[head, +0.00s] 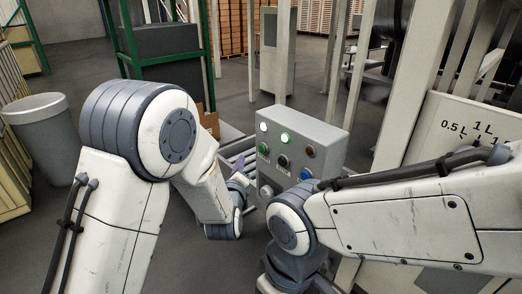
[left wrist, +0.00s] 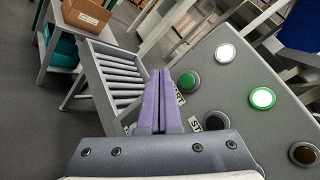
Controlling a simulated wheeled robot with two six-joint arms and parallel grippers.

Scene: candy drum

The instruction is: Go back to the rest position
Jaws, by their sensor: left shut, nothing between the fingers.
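My left gripper (head: 238,165) is in front of the left side of a grey control box (head: 330,135). Its purple fingers (left wrist: 161,103) are together and empty in the left wrist view, with the tips close to the green button (left wrist: 189,81); I cannot tell if they touch it. The box has a lit white lamp (head: 263,127), a lit green lamp (head: 286,137), an unlit brownish lamp (head: 310,152), a black button (head: 284,161) and a blue button (head: 306,173). My right arm bends downward in front of the box, and its gripper is not seen.
A white panel with litre marks (head: 470,125) and pale posts stand close on the right. A grey bin (head: 45,135) is at left, a green-framed rack (head: 165,45) behind. The left wrist view shows a roller conveyor (left wrist: 115,72) and a cardboard box (left wrist: 86,14).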

